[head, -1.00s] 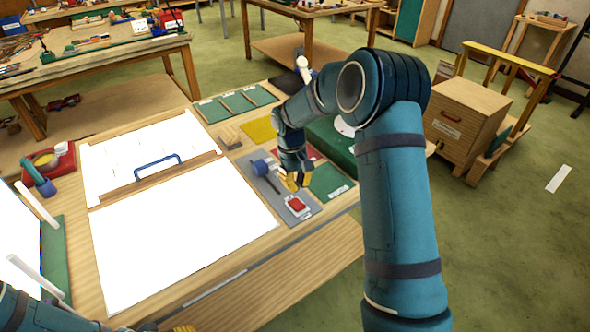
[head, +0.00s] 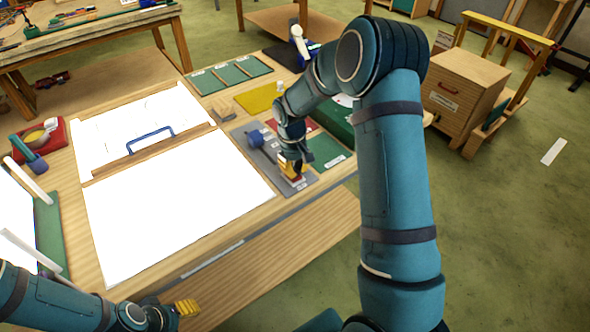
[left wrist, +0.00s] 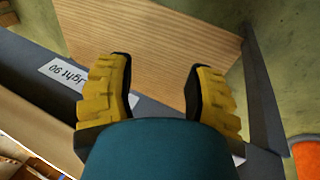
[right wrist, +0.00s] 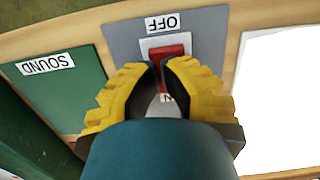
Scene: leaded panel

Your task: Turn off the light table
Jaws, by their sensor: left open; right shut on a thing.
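The light table's panel (head: 175,205) glows bright white in the head view; part of it shows in the right wrist view (right wrist: 285,90). A red rocker switch (right wrist: 166,52) sits in a white frame on a grey plate (right wrist: 125,40), between an OFF label (right wrist: 162,23) and a mostly hidden ON label. My right gripper (head: 291,175) is down at the switch, its fingertips (right wrist: 163,68) close together against the red rocker and hiding part of it. My left gripper (head: 187,307) is open and empty near the table's front edge; its spread fingers (left wrist: 160,72) show in the left wrist view.
A blue-handled wooden bar (head: 150,150) lies across the light table. A blue knob or lever (head: 256,140) stands beside the switch on the grey plate. A green SOUND panel (right wrist: 65,85) adjoins it. A wooden cabinet (head: 463,90) stands at the right, with open floor before it.

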